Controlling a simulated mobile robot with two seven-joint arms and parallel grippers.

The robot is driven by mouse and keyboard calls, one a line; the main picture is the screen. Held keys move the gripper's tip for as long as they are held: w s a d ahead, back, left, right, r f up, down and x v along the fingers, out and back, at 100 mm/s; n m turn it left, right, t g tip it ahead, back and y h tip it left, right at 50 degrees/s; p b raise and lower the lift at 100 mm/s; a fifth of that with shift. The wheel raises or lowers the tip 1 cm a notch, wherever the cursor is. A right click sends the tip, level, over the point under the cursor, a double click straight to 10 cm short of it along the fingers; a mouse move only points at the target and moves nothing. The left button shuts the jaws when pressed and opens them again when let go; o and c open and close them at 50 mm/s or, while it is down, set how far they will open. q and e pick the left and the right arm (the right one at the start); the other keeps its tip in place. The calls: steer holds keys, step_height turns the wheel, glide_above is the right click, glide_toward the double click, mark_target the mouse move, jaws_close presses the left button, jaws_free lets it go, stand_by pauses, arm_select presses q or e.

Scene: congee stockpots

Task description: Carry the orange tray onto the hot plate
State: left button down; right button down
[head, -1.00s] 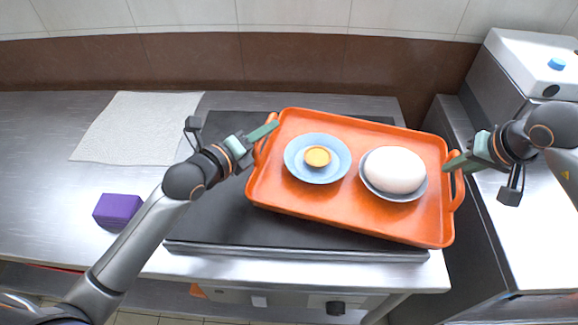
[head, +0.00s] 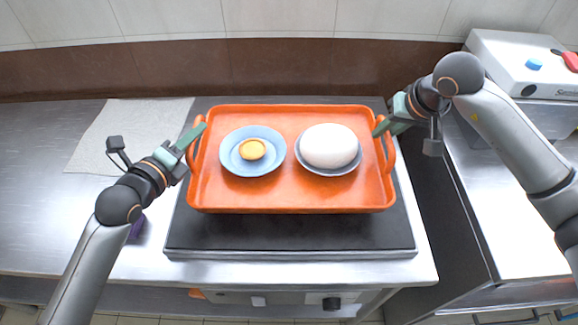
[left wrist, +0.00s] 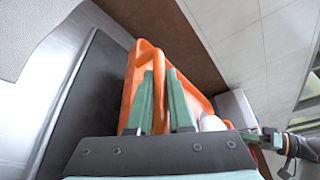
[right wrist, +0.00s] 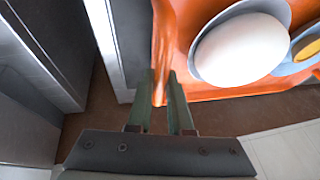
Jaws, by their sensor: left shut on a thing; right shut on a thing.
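The orange tray (head: 290,188) is over the black hot plate (head: 290,238) in the head view, roughly square to it. Whether it touches the plate or hangs just above it, I cannot tell. On the tray are a blue bowl with a yellow-orange item (head: 252,149) and a bowl with a large white rounded item (head: 329,146). My left gripper (head: 190,138) is shut on the tray's left handle, which also shows between the fingers in the left wrist view (left wrist: 160,95). My right gripper (head: 382,126) is shut on the right handle, also seen in the right wrist view (right wrist: 160,90).
A pale cloth (head: 105,140) lies on the steel counter at the left. A white machine (head: 510,65) stands at the back right, past a dark gap beside the counter.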

mark_target(197, 155)
arm_select(q)
steer(key=shift+f, duration=0.15)
arm_select(e)
steer(key=shift+d+f, duration=0.1)
steer(key=shift+f, duration=0.1)
